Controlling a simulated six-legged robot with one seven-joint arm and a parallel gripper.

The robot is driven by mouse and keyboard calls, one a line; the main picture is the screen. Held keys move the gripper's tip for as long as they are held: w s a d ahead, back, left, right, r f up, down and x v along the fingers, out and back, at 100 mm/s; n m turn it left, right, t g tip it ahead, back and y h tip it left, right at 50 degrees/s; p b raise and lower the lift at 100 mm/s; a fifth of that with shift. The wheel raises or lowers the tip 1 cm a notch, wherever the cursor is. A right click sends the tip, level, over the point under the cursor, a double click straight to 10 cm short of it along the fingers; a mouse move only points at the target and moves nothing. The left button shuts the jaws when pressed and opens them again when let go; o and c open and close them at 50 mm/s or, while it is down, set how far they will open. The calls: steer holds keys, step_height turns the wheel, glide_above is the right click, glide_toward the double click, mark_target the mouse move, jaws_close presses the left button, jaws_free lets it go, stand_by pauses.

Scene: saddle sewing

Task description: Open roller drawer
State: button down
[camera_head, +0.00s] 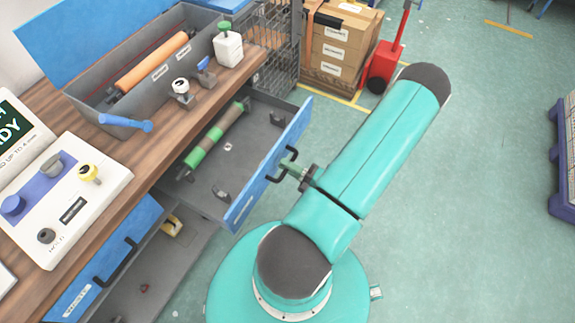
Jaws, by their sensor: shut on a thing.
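The roller drawer (240,205) is a grey drawer with a blue front, and it stands pulled out from under the wooden workbench. A roller (213,137) with green ends and a brownish middle lies inside it along the left side. A dark handle (274,178) sticks out from the drawer's blue front. My gripper (284,171) is at this handle and shut on it. The fingertips are small in the picture and their exact contact is hard to see.
A second blue-fronted drawer (108,262) at lower left is also out. The wooden workbench (160,165) carries a grey tray (78,96) with an orange roller (155,60) and a white control panel (112,188). Stacked boxes (340,45) and a red pallet jack (385,62) stand behind.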

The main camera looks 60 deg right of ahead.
steer(key=c, duration=1.5)
jaws_free()
steer(key=shift+c, duration=0.2)
steer(key=s+f, duration=0.2)
steer(key=s, duration=1.1)
steer(key=shift+s+d+f, duration=0.15)
steer(key=shift+s+f, duration=0.1)
steer(key=shift+f, duration=0.1)
